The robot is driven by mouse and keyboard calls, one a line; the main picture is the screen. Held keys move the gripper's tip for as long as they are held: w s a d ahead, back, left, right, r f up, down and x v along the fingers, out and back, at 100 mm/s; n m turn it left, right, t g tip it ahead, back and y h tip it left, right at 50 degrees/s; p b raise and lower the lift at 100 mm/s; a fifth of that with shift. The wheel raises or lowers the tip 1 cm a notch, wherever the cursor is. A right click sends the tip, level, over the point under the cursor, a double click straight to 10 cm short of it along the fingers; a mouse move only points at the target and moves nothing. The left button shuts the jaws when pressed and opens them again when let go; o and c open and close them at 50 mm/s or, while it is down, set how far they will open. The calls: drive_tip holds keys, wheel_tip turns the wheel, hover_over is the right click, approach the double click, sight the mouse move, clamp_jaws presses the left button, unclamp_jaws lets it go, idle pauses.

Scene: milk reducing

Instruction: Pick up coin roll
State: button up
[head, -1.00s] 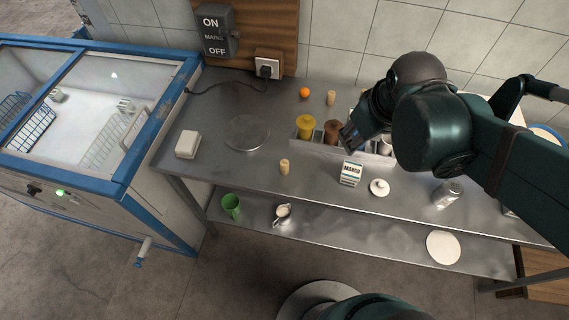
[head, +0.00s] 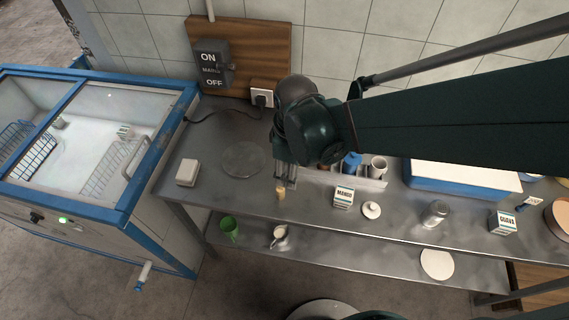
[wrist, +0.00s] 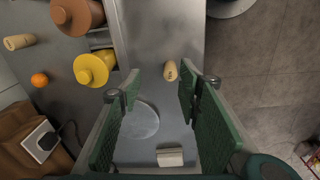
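A small tan, roll-like cylinder (head: 281,192) stands on the metal table, left of the mango carton (head: 343,196). In the wrist view this roll (wrist: 171,70) shows a marked end and sits just past my fingertips, closer to the right finger. A second tan cylinder (wrist: 18,42) lies at the far left of the wrist view, near an orange (wrist: 39,80). My gripper (wrist: 158,88) is open and empty, its green-padded fingers wide apart. In the head view my gripper (head: 287,177) is close above and behind the nearer roll.
A tray with yellow (wrist: 91,70) and brown (wrist: 76,14) containers stands behind the roll. A clear round plate (head: 242,159) and a white box (head: 187,172) are to the left. The table's front edge is near the roll.

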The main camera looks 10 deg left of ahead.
sight(280, 189)
drive_tip(key=shift+s+a+f+n+p, duration=0.1)
drive_tip(key=shift+s+a+f+n, duration=0.15)
drive_tip(key=shift+a, duration=0.25)
drive_tip(key=shift+s+a+f+n+p, duration=0.2)
drive_tip(key=shift+s+a+n, duration=0.1)
drive_tip(key=shift+a, duration=0.2)
drive_tip(key=shift+s+a+f+n+p, duration=0.1)
drive_tip(key=shift+s+a+f+n, duration=0.15)
drive_tip(key=shift+a, duration=0.25)
drive_tip(key=shift+f, duration=0.15)
drive_tip(key=shift+f, duration=1.15)
drive_tip(key=shift+f, duration=0.1)
drive_tip(key=shift+w+d+f+b, duration=0.15)
drive_tip(key=shift+f+b, duration=0.5)
drive_tip(key=shift+f, duration=1.85)
drive_tip(key=shift+c, duration=0.6)
drive_tip(key=c, duration=0.9)
